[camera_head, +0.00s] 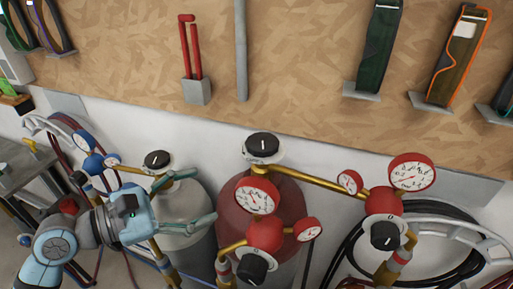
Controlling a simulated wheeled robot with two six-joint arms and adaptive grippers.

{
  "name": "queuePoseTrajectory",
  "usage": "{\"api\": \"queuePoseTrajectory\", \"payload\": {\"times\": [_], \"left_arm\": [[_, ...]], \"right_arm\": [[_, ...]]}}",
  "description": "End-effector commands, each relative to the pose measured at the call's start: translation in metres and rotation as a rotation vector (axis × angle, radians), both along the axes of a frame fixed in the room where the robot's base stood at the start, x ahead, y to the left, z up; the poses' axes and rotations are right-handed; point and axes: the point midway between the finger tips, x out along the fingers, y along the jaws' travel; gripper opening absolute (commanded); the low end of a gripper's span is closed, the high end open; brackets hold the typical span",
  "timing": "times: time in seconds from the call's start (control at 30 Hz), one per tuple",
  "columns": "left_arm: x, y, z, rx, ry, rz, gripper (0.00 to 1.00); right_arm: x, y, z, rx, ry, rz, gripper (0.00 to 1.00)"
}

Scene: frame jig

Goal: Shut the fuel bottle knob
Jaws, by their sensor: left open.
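The red fuel bottle (290,200) stands in the middle of the head view. A black knob (262,145) with a white mark sits in a pale collar on top of it. My left gripper (211,196) comes in from the left and is open, with its two teal fingers spread and pointing right. It is in front of the grey bottle (182,201), left of the red bottle and lower in the picture than its knob. Nothing shows between the fingers. My right gripper is not in view.
The grey bottle has its own black knob (157,160) and blue gauges (92,164). Red regulators with gauges (252,196) and black knobs (252,267) stand in front and to the right on brass pipes. Coiled hoses (445,245) hang at right. A chipboard wall (300,60) holds tools.

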Motion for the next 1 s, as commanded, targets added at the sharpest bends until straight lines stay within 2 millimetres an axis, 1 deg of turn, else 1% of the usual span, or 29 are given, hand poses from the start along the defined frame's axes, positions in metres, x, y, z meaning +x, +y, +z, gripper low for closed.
{"api": "queuePoseTrajectory", "payload": {"times": [0.03,0.1,0.13,0.2,0.27,0.37,0.47,0.53,0.7,0.8,0.9,1.0], "left_arm": [[0.002,0.001,0.026,-0.125,0.087,-0.007,0.71],[0.001,0.002,0.054,-0.279,0.213,-0.026,0.71],[0.000,0.002,0.062,-0.321,0.249,-0.032,0.71],[0.000,0.001,0.072,-0.376,0.297,-0.044,0.71],[0.002,-0.003,0.075,-0.391,0.309,-0.048,0.71],[0.008,-0.015,0.076,-0.393,0.307,-0.051,0.71],[0.018,-0.033,0.076,-0.395,0.308,-0.050,0.71],[0.026,-0.049,0.077,-0.395,0.310,-0.051,0.71],[0.047,-0.086,0.074,-0.391,0.312,-0.048,0.71],[0.057,-0.105,0.073,-0.387,0.313,-0.048,0.71],[0.064,-0.116,0.072,-0.386,0.311,-0.046,0.71],[0.068,-0.123,0.072,-0.383,0.311,-0.045,0.71]], "right_arm": [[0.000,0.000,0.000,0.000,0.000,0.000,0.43],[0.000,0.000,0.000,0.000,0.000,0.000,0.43],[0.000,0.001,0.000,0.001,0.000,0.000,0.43],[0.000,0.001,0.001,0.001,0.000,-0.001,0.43],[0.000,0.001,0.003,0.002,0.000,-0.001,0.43],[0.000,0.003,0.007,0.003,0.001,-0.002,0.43],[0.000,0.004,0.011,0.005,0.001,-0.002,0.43],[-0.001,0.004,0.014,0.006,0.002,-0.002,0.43],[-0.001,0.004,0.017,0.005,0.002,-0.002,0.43],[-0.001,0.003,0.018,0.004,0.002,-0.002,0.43],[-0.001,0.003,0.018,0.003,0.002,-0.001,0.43],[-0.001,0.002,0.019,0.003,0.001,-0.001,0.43]]}}
